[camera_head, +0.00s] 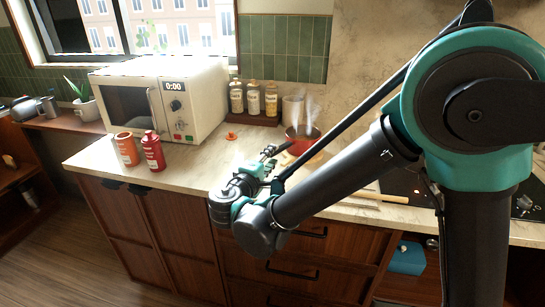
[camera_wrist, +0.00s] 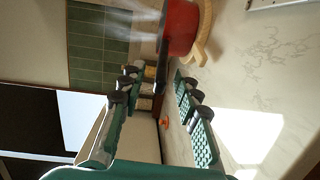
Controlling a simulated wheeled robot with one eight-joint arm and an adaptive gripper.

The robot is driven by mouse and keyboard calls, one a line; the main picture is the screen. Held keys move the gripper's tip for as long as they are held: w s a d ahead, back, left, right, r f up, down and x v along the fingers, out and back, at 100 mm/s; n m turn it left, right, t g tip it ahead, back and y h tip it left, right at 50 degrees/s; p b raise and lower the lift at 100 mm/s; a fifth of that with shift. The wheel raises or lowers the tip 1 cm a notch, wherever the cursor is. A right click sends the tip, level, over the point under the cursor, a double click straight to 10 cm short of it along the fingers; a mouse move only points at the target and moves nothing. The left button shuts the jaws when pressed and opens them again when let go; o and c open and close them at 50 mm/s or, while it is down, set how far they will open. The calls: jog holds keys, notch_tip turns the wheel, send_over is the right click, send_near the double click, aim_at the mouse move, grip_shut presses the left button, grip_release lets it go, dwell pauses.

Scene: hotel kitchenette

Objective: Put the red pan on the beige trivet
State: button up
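The red pan (camera_head: 301,142) stands on the counter right of the bottles, partly hidden by my arm, with steam above it. In the wrist view the red pan (camera_wrist: 182,27) is at the top, its dark handle (camera_wrist: 161,72) pointing toward my gripper. The beige trivet (camera_wrist: 206,36) shows as a curved edge against the pan's base; I cannot tell how fully the pan rests on it. My gripper (camera_wrist: 160,88) is open, with the handle's end appearing between its fingers, not clasped. In the head view my gripper (camera_head: 268,157) is just left of the pan.
A white microwave (camera_head: 160,98) stands at the left. An orange bottle (camera_head: 126,149) and a red bottle (camera_head: 153,151) stand before it. Several bottles (camera_head: 254,98) line the wall. A small orange object (camera_head: 231,136) lies on the counter. A cooktop (camera_head: 405,185) is at right.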

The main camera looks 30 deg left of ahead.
jog(key=s, duration=1)
jog(key=shift+s+d+r, duration=0.4)
jog(key=shift+s, duration=0.1)
